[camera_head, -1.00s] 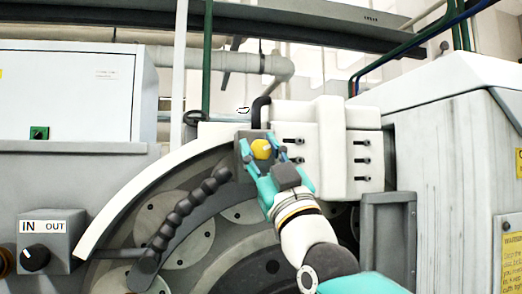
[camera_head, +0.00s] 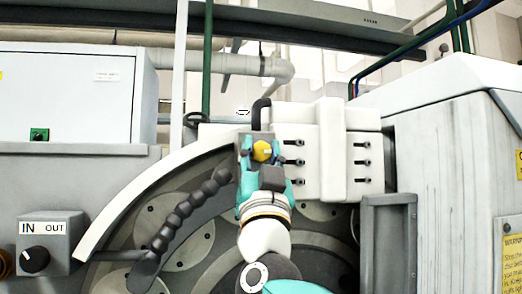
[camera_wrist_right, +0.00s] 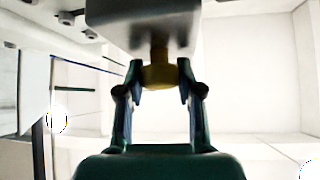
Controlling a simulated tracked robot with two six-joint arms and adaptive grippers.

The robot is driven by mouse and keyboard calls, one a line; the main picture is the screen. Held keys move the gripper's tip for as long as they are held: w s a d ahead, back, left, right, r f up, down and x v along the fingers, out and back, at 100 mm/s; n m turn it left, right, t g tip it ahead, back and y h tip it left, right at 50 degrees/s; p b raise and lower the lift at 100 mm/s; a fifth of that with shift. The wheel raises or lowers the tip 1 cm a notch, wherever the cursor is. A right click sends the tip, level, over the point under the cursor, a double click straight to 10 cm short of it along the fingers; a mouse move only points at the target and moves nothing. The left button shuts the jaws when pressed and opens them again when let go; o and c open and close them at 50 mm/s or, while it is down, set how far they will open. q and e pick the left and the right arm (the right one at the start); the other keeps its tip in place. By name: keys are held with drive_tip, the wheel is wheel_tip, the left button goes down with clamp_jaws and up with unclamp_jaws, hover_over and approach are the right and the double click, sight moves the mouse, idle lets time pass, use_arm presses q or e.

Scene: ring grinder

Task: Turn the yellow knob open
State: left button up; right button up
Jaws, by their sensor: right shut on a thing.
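The yellow knob (camera_head: 262,151) sits on a grey box (camera_head: 243,139) at the top of the grinder, with a pale mark on its face. My right gripper (camera_head: 261,156) is at the knob, its teal fingers on either side of it. In the right wrist view the knob (camera_wrist_right: 159,76) is between the two fingertips of the gripper (camera_wrist_right: 159,80), below the dark box (camera_wrist_right: 145,25). The gripper is shut on the knob. My left gripper is not in view.
White blocks with black levers (camera_head: 340,150) stand just right of the knob. A black segmented hose (camera_head: 185,208) runs at the left. An IN/OUT switch box (camera_head: 50,243) is at lower left. A grey cabinet (camera_head: 450,150) fills the right side.

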drive_tip(key=m+g+h+p, duration=0.1)
drive_tip(key=m+h, duration=0.5)
drive_tip(key=shift+a+r+p, duration=0.1)
drive_tip(key=shift+r+p, duration=0.05)
drive_tip(key=shift+p, duration=0.15)
drive_tip(key=shift+m+g+h+p, duration=0.15)
drive_tip(key=shift+m+g+h, duration=0.7)
drive_tip(key=shift+m, duration=0.55)
drive_tip(key=shift+m+g+h+p, duration=0.15)
drive_tip(key=shift+m+g+h, duration=0.4)
drive_tip(key=shift+m+h, duration=0.7)
drive_tip(key=shift+m, duration=0.35)
drive_tip(key=o, duration=1.2)
drive_tip(key=shift+d, duration=0.2)
